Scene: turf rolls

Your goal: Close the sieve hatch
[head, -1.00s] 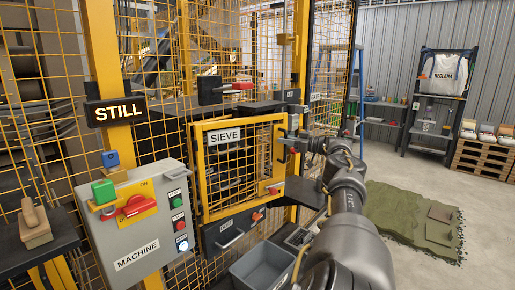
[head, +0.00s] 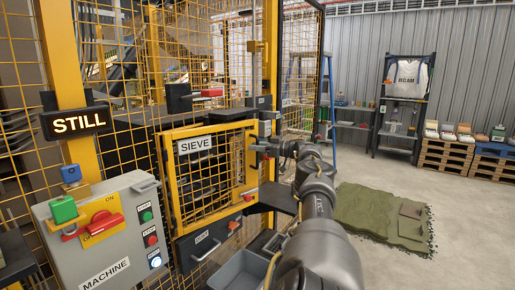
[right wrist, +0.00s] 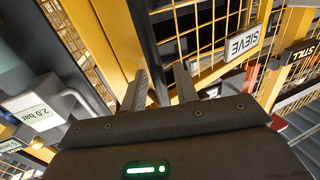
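The sieve hatch (head: 174,190) is a yellow-framed mesh door with a white SIEVE label (head: 195,144), set in the yellow mesh fence in the head view. I cannot tell whether it sits flush in its frame. A red-handled piece (head: 250,194) is at its lower right. My right gripper (head: 262,149) is at the hatch's upper right edge. The SIEVE label also shows there (right wrist: 242,41). My left gripper is out of view.
A grey machine panel (head: 75,255) with a red switch and buttons stands at left, below a STILL sign (head: 78,124). A grey bin (head: 240,272) is below the hatch.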

